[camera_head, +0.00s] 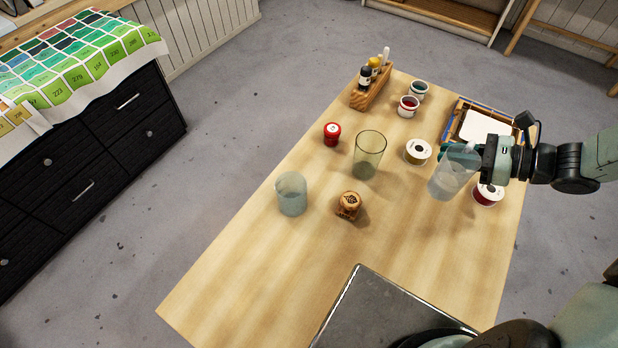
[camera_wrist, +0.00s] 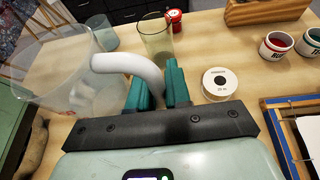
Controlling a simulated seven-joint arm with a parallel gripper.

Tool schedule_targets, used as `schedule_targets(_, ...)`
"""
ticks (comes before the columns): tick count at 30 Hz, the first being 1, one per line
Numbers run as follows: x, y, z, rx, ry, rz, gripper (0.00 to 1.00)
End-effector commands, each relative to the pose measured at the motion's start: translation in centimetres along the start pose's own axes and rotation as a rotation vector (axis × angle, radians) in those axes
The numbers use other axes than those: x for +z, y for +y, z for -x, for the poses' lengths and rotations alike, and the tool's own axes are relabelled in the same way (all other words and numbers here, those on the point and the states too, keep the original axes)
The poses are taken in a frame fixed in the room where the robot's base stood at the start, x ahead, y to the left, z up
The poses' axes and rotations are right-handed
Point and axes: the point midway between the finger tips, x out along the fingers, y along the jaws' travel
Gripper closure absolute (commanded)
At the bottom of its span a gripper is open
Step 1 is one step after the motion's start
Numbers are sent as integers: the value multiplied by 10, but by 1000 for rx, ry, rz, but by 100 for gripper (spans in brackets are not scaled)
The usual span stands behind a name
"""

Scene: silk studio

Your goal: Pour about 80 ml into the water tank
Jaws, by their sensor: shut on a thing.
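My gripper (camera_head: 482,158) is shut on the white handle (camera_wrist: 128,64) of a clear jug (camera_head: 452,174), held above the right part of the table. The jug fills the left of the wrist view (camera_wrist: 52,70); its lower part looks cloudy in the head view, but I cannot tell the water level. Two open vessels stand upright on the table, apart from the jug: a greenish clear glass (camera_head: 369,156) left of it and a bluish translucent cup (camera_head: 291,195) farther left. I cannot tell for sure which is the water tank. Both also show in the wrist view.
A wooden stamp (camera_head: 348,206), a red jar (camera_head: 332,134) and a white spool (camera_head: 418,151) stand around the glass. Paint cups (camera_head: 408,106), a wooden bottle rack (camera_head: 372,92) and a frame are behind. The front-left table is clear.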

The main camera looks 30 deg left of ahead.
Motion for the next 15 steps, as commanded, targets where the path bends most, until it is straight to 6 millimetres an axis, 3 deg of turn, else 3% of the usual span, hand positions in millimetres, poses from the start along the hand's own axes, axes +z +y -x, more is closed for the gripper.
schedule_targets(9, 32, 0, 12, 3, 0, 4, 100)
schedule_targets(15, 37, -11, -9, 51, -3, 25, 100)
